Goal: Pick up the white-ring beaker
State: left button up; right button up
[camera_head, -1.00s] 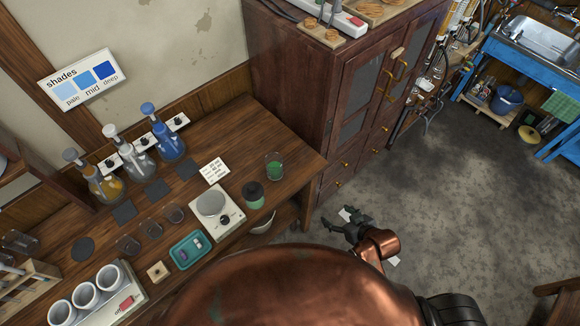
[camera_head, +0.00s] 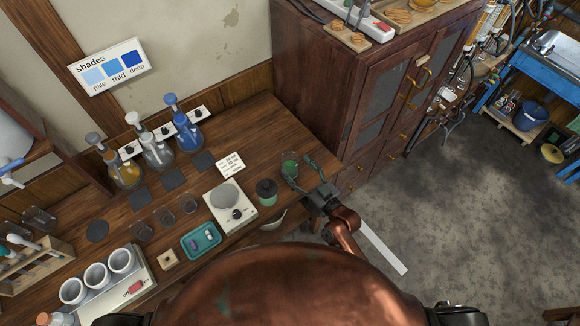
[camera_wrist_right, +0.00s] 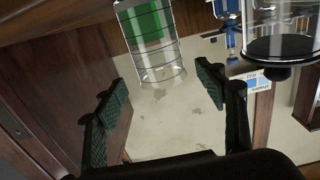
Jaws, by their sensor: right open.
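A clear glass beaker with green contents (camera_head: 289,166) stands near the right end of the wooden bench. In the right wrist view this beaker (camera_wrist_right: 152,45) shows dark lines around its wall; I cannot make out a clear white ring. My right gripper (camera_head: 297,168) is open, with its fingers reaching in around the beaker from the front right. In the wrist view the open fingers (camera_wrist_right: 172,82) are apart and empty, with the beaker close ahead of the tips; contact is not visible. Small glass beakers (camera_head: 167,217) stand further left. My left gripper is out of view.
A dark-lidded green jar (camera_head: 266,192) stands close left of the beaker, beside a white balance (camera_head: 229,206). A label card (camera_head: 231,165) lies behind. Three stoppered flasks (camera_head: 157,151) stand along the wall. A tall wooden cabinet (camera_head: 330,80) rises just behind and right.

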aim_at(285, 155)
jog(key=x, duration=0.4)
jog(key=shift+w+a+f, duration=0.1)
jog(key=shift+a, duration=0.05)
jog(key=c, duration=1.4)
jog(key=shift+r, duration=0.25)
jog(key=shift+r+p, duration=0.45)
jog(key=shift+r, duration=0.7)
jog(key=s+r+p, duration=0.2)
jog(key=s+r, duration=0.2)
jog(key=r, duration=0.1)
jog(key=s+a+r+p, duration=0.1)
jog(key=s+r+p, duration=0.1)
jog(key=s+r, duration=0.3)
jog(key=s+a+r+p, duration=0.1)
jog(key=s+r+p, duration=0.1)
jog(key=s+r, duration=0.3)
jog(key=shift+a+r+p, duration=0.15)
jog(key=shift+a+p, duration=0.05)
jog(key=shift+p, duration=0.15)
